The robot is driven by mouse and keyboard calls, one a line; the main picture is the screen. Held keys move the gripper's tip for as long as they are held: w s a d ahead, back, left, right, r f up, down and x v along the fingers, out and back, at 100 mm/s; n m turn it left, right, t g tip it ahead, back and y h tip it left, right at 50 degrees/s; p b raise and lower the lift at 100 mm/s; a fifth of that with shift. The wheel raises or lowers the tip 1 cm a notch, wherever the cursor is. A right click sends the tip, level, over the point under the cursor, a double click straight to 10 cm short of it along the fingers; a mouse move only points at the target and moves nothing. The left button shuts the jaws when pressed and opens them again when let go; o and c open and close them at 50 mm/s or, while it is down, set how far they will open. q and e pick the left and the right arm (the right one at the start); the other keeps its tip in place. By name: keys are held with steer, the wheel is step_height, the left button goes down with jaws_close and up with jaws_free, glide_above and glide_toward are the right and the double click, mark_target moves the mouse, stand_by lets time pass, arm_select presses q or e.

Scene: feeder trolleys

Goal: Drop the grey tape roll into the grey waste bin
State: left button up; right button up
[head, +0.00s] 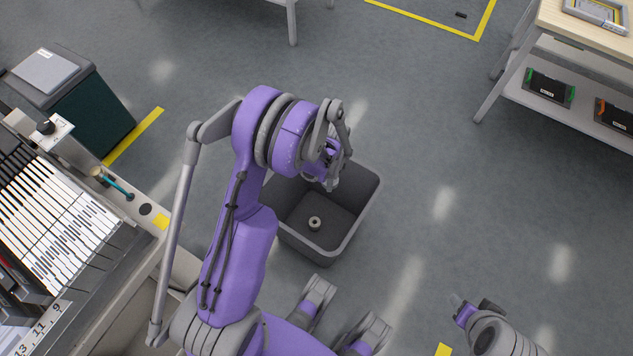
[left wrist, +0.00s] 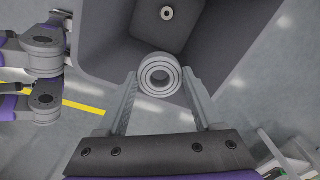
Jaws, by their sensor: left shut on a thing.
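The grey waste bin (head: 362,215) stands open on the floor in the middle of the head view, and its wall fills the top of the left wrist view (left wrist: 105,50). My left gripper (head: 331,180) is over the bin, its fingers partly hidden by the wrist. In the left wrist view its fingers are shut on the grey tape roll (left wrist: 146,76), held with its round face towards the camera above the bin's near side. A small pale ring (head: 314,223) lies on the bin's floor. My right gripper (head: 470,308) is low at the right, away from the bin.
A trolley with slotted racks (head: 60,220) stands at the left, beside a dark green bin with a grey lid (head: 85,110). A shelved table (head: 560,55) is at the upper right. The floor right of the waste bin is clear.

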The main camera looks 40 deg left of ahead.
arm_select(q)
steer(key=a+f+m+b, duration=0.6)
steer(key=f+b, duration=0.3)
steer(key=f, duration=0.3)
steer(key=shift+s+a+m, duration=0.15)
steer(key=shift+s+m, duration=0.05)
steer(key=shift+m, duration=0.7)
arm_select(e)
step_height(320, 180, down, 13)
steer(key=shift+w, duration=0.4)
arm_select(q)
steer(key=o, duration=1.3)
steer(key=shift+o, duration=0.2)
step_height(320, 180, up, 11)
steer(key=p, duration=0.2)
steer(key=shift+p, duration=0.35)
arm_select(e)
steer(key=r, duration=0.3)
steer(key=shift+s+r, duration=0.25)
steer(key=shift+r, duration=0.05)
